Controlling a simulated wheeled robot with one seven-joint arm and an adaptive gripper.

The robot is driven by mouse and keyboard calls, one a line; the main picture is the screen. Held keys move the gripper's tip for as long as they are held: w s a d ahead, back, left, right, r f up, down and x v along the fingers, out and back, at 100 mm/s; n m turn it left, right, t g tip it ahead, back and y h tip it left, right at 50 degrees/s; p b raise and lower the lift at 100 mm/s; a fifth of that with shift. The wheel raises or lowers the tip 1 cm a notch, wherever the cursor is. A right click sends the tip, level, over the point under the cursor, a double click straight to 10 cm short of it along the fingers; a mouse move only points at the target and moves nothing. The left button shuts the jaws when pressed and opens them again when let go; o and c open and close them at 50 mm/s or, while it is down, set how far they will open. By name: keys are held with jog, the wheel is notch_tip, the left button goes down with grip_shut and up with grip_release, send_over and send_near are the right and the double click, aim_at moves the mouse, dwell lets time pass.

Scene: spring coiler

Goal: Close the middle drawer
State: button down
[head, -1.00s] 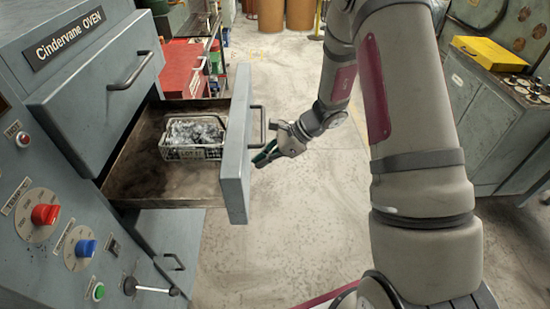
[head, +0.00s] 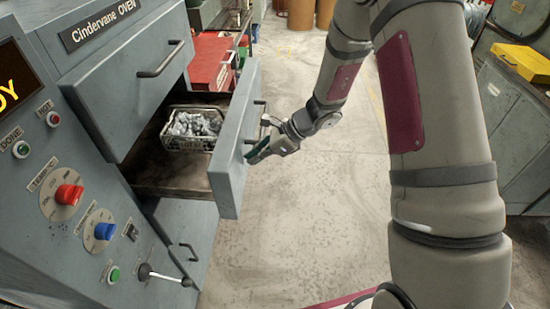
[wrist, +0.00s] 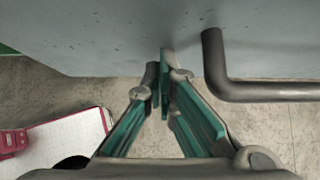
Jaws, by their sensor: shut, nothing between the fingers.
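The middle drawer (head: 232,150) of the grey oven cabinet stands part-way out, its interior showing. A wire basket (head: 190,143) of crumpled silvery pieces sits inside it. The drawer's bar handle (head: 262,112) is on its front; it also shows in the wrist view (wrist: 262,91). My gripper (head: 254,157), with green finger pads, is shut and empty at the outer face of the drawer front, beside the handle and not around it. In the wrist view my gripper's fingertips (wrist: 164,80) are at the drawer front (wrist: 100,35); I cannot tell whether they touch it.
The drawer above (head: 130,85) is shut and another drawer (head: 183,235) below looks shut. A control panel with a red knob (head: 68,194) and a lever (head: 165,275) is at left. Red box (head: 208,62) behind. Open concrete floor (head: 310,215) lies right of the drawer.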

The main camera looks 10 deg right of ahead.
jog(key=w+a+b, duration=0.1)
jog(key=w+a, duration=0.1)
jog(key=a, duration=0.5)
jog(key=w+a+b, duration=0.2)
jog(key=w+a, duration=0.1)
jog(key=a, duration=0.5)
jog(key=w+a+b, duration=0.1)
jog(key=w+a, duration=0.1)
jog(key=a, duration=0.6)
jog(key=shift+w+b, duration=0.25)
jog(key=shift+b, duration=0.15)
jog(key=shift+a, duration=0.35)
jog(key=shift+a+r, duration=0.1)
